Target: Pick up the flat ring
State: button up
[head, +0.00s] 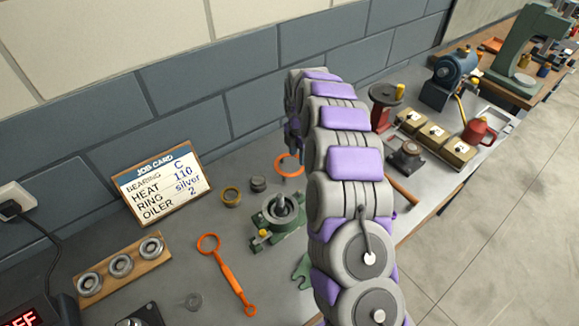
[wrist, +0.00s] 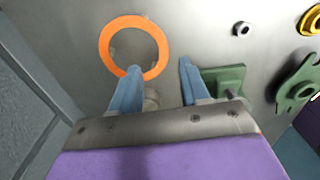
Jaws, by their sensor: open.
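A flat orange ring (wrist: 104,46) lies on the grey bench, seen whole but for a little of its lower edge in the wrist view. In the head view the orange ring (head: 280,171) shows near the wall, partly hidden by my arm. My gripper (wrist: 160,68) is open, with nothing between its two blue fingers. The left fingertip overlaps the ring's lower edge in the picture; whether it touches is unclear. The right fingertip is right of the ring. In the head view my arm hides most of the gripper.
A green fixture (head: 279,215) stands close to the ring, with a brass ring (head: 231,197) and a dark cylinder (head: 258,184) nearby. An orange wrench (head: 228,273), a bearing board (head: 122,267) and a job card (head: 161,185) are left. The wall is close behind.

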aim_at(298, 172)
jog(key=shift+s+f+b, duration=0.15)
jog(key=shift+f+b, duration=0.25)
jog(key=shift+f, duration=1.3)
jog(key=shift+s+f+b, duration=0.15)
jog(key=shift+f+b, duration=0.2)
jog(key=shift+f, duration=1.3)
jog(key=shift+f, duration=0.25)
grip_shut()
